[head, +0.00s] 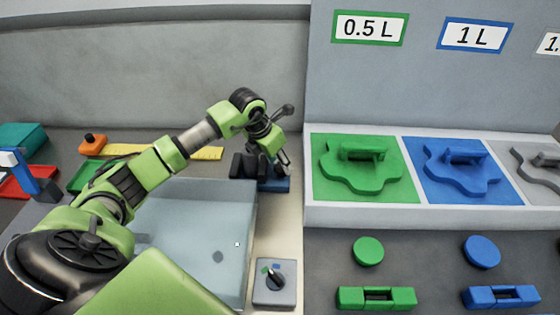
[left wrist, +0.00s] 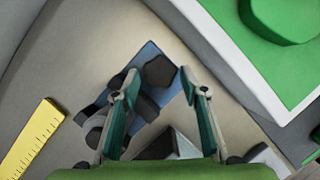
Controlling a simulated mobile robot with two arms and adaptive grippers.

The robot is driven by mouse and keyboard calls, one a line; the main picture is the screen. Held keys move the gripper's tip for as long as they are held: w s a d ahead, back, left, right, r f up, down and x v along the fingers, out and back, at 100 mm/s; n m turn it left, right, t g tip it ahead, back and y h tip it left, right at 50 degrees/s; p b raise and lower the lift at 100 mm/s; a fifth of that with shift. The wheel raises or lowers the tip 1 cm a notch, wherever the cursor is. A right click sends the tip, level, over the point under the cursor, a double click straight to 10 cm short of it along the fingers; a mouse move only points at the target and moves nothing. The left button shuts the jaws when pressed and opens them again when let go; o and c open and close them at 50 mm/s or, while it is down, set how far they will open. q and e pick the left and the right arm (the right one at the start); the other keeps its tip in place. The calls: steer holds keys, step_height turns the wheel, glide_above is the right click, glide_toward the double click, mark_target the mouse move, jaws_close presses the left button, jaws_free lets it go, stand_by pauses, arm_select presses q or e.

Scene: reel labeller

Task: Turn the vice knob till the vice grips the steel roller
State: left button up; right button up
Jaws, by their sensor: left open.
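The vice is a small dark block on a blue base (head: 274,185), near the back of the pale bench strip. My left gripper (head: 280,162) is over its right part and hides some of it. In the left wrist view a dark faceted knob (left wrist: 159,71) lies between the tips of my open left gripper (left wrist: 158,78), with a gap on each side. Dark vice parts (left wrist: 147,106) show below the knob, partly behind the left finger. A grey rounded piece (left wrist: 94,124), perhaps the steel roller, is left of them. I cannot tell whether the jaws touch it. My right gripper is not in view.
A raised tray with a green panel (head: 325,193) and a blue panel (head: 418,190) stands right of the vice. A control box with a dial (head: 275,280) is at the front. A yellow ruler (head: 208,153) lies behind the pale blue-grey plate (head: 190,235).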

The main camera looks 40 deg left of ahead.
arm_select(q)
steer(key=shift+x, duration=0.75)
steer(key=c, duration=0.8)
